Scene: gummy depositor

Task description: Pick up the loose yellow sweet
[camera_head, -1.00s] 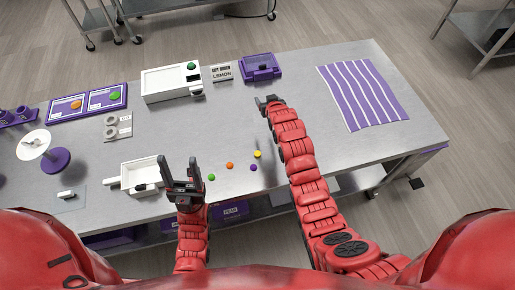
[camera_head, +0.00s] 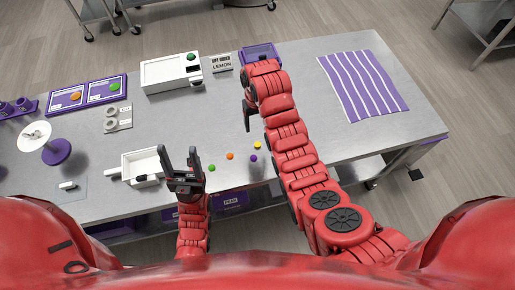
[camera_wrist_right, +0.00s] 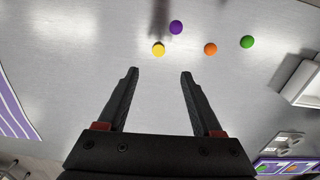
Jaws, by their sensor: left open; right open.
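The loose yellow sweet (camera_head: 257,145) lies on the steel table, with a purple sweet (camera_head: 253,158) close by. In the right wrist view the yellow sweet (camera_wrist_right: 158,49) lies just beyond the fingertips, between their lines, and the purple sweet (camera_wrist_right: 176,27) is close to it. My right gripper (camera_wrist_right: 158,72) is open and empty; in the head view its fingers (camera_head: 247,115) point down above the table, behind the yellow sweet. My left gripper (camera_head: 179,152) is open and empty, near the white tray and left of the sweets.
An orange sweet (camera_head: 230,156) and a green sweet (camera_head: 211,168) lie left of the yellow one. A striped cloth (camera_head: 362,88) lies right.

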